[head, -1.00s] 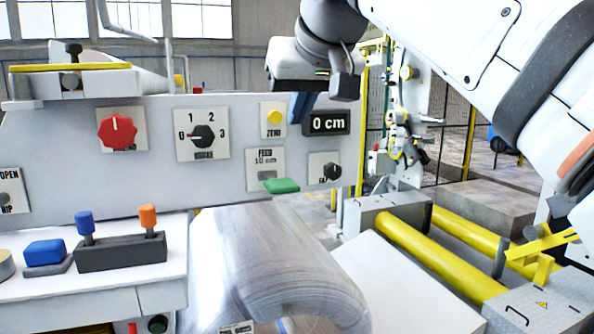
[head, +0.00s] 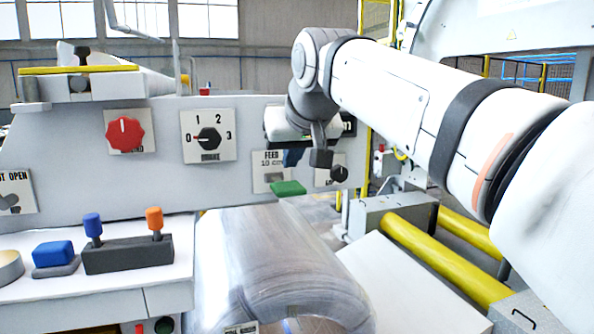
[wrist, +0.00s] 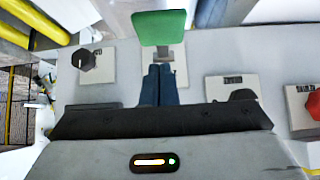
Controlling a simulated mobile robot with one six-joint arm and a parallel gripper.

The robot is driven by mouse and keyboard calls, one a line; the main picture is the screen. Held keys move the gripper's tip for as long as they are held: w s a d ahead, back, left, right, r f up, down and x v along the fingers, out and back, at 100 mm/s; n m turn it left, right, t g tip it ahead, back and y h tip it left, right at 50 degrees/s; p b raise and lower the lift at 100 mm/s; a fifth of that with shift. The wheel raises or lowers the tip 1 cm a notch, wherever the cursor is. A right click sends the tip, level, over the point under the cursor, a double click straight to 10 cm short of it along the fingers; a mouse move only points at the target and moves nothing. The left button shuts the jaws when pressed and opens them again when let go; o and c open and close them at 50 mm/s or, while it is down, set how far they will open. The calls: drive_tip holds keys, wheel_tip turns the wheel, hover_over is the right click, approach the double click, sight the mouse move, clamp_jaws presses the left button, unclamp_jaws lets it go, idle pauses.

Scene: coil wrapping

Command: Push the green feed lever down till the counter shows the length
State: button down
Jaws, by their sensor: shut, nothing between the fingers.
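The green feed lever (head: 288,188) sticks out from the FEED 10 cm plate (head: 262,178) on the grey panel. It also shows at the top of the wrist view (wrist: 158,27). My gripper (head: 291,158) is shut and empty, its blue fingers pointing down just above the lever. In the wrist view the closed fingertips (wrist: 160,68) overlap the FEED plate, and a small gap to the lever shows. The counter (head: 349,125) is mostly hidden behind my wrist, so its number cannot be read now.
A black knob (head: 339,173) sits right of the lever. The brake dial (head: 209,138) points at 0, and a red knob (head: 124,134) is further left. The film-wrapped coil (head: 270,255) lies below the lever. Yellow rollers (head: 440,260) are at the right.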

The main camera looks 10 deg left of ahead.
sight(288, 184)
drive_tip(key=shift+s+d+f, duration=0.15)
drive_tip(key=shift+s+f, duration=0.05)
drive_tip(key=shift+f, duration=1.3)
